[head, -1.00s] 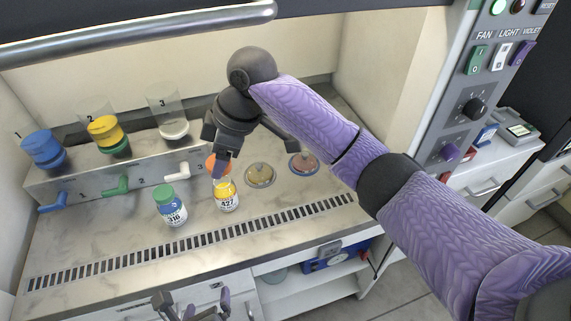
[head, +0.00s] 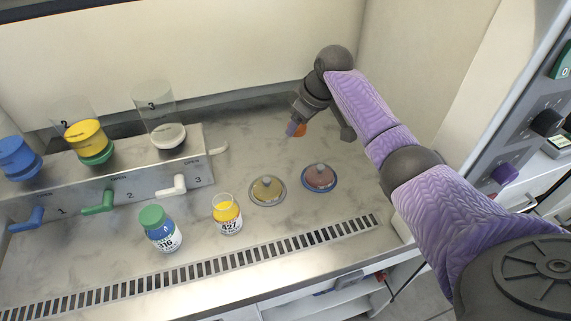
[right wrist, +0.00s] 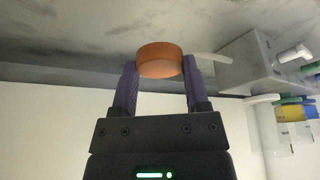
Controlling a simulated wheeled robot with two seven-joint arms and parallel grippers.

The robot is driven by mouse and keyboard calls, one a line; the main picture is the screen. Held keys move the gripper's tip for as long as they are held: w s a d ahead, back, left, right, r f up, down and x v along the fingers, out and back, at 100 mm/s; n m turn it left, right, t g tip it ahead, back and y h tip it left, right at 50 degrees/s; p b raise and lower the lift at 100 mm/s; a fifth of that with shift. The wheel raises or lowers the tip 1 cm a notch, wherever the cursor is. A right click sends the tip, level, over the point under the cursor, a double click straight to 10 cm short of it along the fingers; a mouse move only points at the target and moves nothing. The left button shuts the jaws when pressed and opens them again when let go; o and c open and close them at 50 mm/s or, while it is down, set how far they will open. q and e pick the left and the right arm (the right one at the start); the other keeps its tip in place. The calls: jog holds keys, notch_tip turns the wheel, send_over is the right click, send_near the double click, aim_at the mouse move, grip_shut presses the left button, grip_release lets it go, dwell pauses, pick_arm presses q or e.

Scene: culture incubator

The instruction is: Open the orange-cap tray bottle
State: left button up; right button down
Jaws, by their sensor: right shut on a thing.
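The orange cap (head: 299,130) is between the fingers of my right gripper (head: 293,129), held above the back of the worktop. In the right wrist view the orange cap (right wrist: 160,60) sits between the two purple fingertips of my right gripper (right wrist: 161,68), which is shut on it. My left gripper is out of view.
A green-capped bottle marked 316 (head: 161,231) stands left of the open bottle. Two round lidded dishes, yellowish (head: 267,191) and reddish (head: 319,178), lie to its right. A metal stand (head: 150,160) with cups and coloured taps is at left. A slotted grille (head: 200,267) runs along the front.

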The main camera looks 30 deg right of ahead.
aim_at(295, 161)
notch_tip(295, 161, down, 10)
jog(key=b, duration=0.3)
jog(key=shift+b, duration=0.4)
jog(key=shift+r, duration=0.15)
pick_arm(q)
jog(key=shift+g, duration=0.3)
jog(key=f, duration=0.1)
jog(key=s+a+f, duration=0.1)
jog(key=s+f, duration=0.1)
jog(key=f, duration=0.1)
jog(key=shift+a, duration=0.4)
pick_arm(e)
jog(key=shift+c, duration=0.4)
grip_release()
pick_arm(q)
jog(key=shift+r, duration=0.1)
